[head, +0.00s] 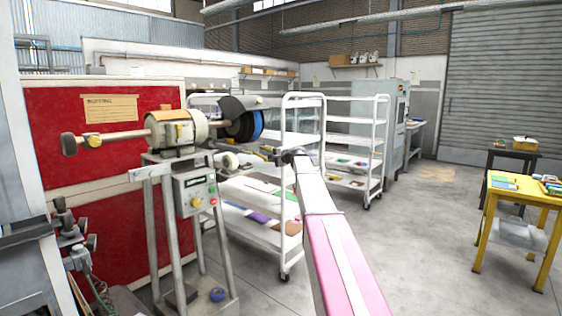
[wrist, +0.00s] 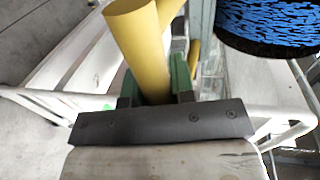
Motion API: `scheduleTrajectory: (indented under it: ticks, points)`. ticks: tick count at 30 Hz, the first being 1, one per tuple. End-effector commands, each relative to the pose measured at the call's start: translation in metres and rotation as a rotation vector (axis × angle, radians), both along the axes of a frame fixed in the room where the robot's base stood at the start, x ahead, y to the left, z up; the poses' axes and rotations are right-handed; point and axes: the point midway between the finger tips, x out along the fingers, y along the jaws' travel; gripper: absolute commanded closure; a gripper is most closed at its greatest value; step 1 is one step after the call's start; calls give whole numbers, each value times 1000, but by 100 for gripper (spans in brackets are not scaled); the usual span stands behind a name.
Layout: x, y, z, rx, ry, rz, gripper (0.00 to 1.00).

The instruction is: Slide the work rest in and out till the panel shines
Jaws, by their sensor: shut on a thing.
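In the wrist view my gripper (wrist: 156,82) has its green-padded fingers closed on both sides of a yellow round handle (wrist: 135,30). A second yellow bar shows just behind the handle; I cannot see clearly how they join. The blue-bristled brush (wrist: 268,20) with a dark rim is to the upper right, apart from my fingers. In the head view the brush (head: 258,125) sits under a dark hood on the buffing machine (head: 175,130), and my gripper (head: 272,153) is just right of and below it. I cannot make out the work rest or the panel's surface clearly.
The machine's stand carries a control box (head: 195,190) with buttons. White shelf trolleys (head: 302,97) stand close behind my gripper. A red wall panel (head: 60,110) is at left. A yellow table (head: 490,200) is far right, with open floor between.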

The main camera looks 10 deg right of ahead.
Motion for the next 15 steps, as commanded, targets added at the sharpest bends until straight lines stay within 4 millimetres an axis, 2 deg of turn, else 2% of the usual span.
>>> scheduleTrajectory:
  ticks: [1, 6, 15]
  points:
    - [8, 5, 0, -1, 0, 2, 100]
    - [19, 13, 0, -1, -1, 0, 100]
    - [23, 18, 0, -1, -1, 0, 100]
